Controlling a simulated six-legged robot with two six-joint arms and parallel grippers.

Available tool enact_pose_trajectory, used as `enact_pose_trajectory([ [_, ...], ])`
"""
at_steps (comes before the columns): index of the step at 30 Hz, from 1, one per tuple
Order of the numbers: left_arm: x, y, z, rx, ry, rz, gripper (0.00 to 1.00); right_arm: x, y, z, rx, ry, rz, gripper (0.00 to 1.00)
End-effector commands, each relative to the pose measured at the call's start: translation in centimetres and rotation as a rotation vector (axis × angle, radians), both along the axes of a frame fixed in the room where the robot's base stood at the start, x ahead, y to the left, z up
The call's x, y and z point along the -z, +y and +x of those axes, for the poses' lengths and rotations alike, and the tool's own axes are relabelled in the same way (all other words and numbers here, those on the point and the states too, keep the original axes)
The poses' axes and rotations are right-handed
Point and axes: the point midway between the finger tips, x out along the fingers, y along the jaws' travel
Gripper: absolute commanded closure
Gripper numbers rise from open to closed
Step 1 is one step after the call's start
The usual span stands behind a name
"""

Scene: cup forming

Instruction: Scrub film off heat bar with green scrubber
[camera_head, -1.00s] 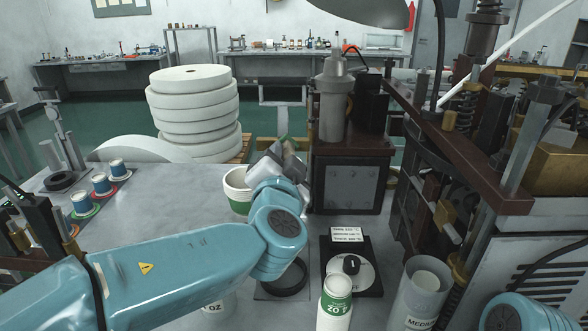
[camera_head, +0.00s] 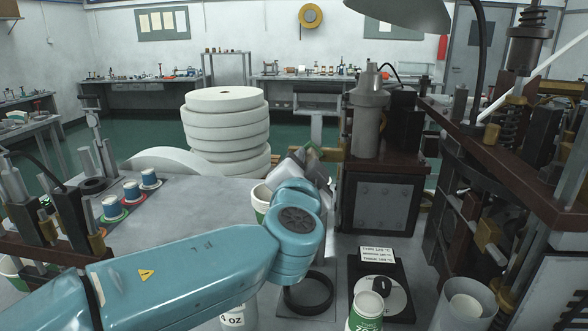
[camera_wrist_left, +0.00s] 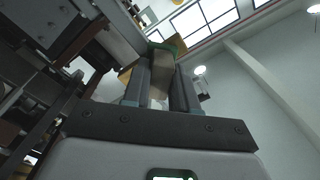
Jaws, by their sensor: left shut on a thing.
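My left gripper (camera_head: 304,162) is shut on the green scrubber (camera_head: 314,154), raised above the bench near the dark machine block. In the left wrist view the scrubber (camera_wrist_left: 164,72) shows between the two fingers, a tan block with a green end pointing away from me. I cannot make out the heat bar or its film for certain. A dark machine structure fills the left of the left wrist view, and I cannot tell whether the scrubber touches it. My right gripper is out of view.
A dark machine block (camera_head: 381,204) stands right of my left gripper, with a larger machine (camera_head: 495,170) further right. A white-and-green cup (camera_head: 262,196) is partly hidden behind my wrist. A dial plate (camera_head: 383,294) and a cup (camera_head: 366,312) are in front.

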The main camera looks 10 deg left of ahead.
Motion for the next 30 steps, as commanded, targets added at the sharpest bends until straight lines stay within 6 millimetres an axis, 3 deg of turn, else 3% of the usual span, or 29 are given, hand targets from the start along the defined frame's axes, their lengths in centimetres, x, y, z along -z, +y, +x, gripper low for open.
enact_pose_trajectory([
  [3, 0.2, -1.1, 0.0, 0.004, 0.001, 0.0, 0.97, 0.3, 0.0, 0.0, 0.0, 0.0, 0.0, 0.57],
  [11, 0.1, -1.8, 0.0, 0.004, 0.002, 0.001, 0.97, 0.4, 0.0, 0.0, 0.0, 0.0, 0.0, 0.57],
  [24, 0.2, -5.5, -0.2, 0.003, 0.001, 0.0, 0.97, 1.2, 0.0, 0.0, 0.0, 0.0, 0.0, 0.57],
  [30, 0.4, -4.1, -0.1, 0.0, 0.0, -0.002, 0.97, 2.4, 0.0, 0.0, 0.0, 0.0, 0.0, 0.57],
])
